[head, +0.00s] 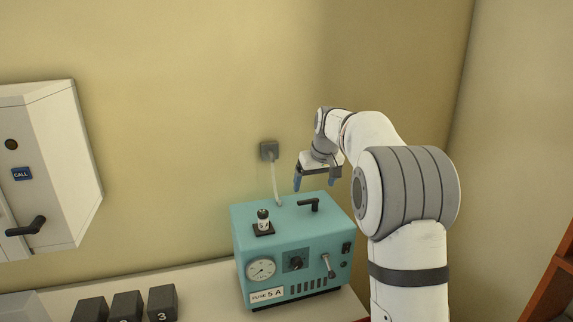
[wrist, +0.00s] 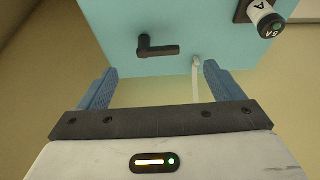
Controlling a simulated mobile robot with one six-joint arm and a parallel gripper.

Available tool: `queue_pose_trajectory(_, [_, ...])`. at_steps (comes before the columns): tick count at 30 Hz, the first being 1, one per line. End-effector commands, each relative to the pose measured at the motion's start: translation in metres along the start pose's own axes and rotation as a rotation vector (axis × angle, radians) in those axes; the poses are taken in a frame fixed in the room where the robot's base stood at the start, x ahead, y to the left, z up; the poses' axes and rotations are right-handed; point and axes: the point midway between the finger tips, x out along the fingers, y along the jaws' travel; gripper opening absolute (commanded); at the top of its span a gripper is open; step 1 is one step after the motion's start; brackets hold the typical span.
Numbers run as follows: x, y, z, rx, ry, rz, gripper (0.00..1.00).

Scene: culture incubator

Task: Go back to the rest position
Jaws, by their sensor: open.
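My gripper (head: 313,182) is open and empty, above the back part of a teal incubator box (head: 250,222) in the head view. In the wrist view the two blue fingers of my gripper (wrist: 158,88) are spread apart with nothing between their tips. A black lever handle (head: 309,204) on the box's top lies just below the gripper, apart from it; it also shows in the wrist view (wrist: 157,48). A white and black cylinder, the fuse (head: 263,219), stands upright in a black holder on the box's top; in the wrist view it (wrist: 262,16) carries the marking 5A.
The box front has a gauge (head: 261,270), a knob, a switch and a lever (head: 327,266). A white cable runs from a wall socket (head: 269,150). Dark numbered blocks (head: 162,303) stand on the bench at left. A white wall cabinet (head: 60,160) hangs left. An orange-brown shelf (head: 556,285) is at right.

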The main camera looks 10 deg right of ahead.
Motion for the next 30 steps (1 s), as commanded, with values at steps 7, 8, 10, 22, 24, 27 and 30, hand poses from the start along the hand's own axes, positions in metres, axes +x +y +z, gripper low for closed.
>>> queue_pose_trajectory(7, [-0.038,-0.024,0.072,0.039,-0.016,0.015,0.87])
queue_pose_trajectory(8, [-0.042,-0.027,0.082,0.044,-0.019,0.017,0.87])
queue_pose_trajectory(10, [-0.050,-0.035,0.107,0.058,-0.026,0.020,0.87])
queue_pose_trajectory(22, [-0.069,-0.072,0.265,0.124,-0.057,0.047,0.87])
queue_pose_trajectory(24, [-0.067,-0.078,0.294,0.136,-0.061,0.053,0.87])
queue_pose_trajectory(27, [-0.062,-0.086,0.336,0.152,-0.069,0.058,0.87])
queue_pose_trajectory(30, [-0.056,-0.092,0.370,0.165,-0.074,0.064,0.87])
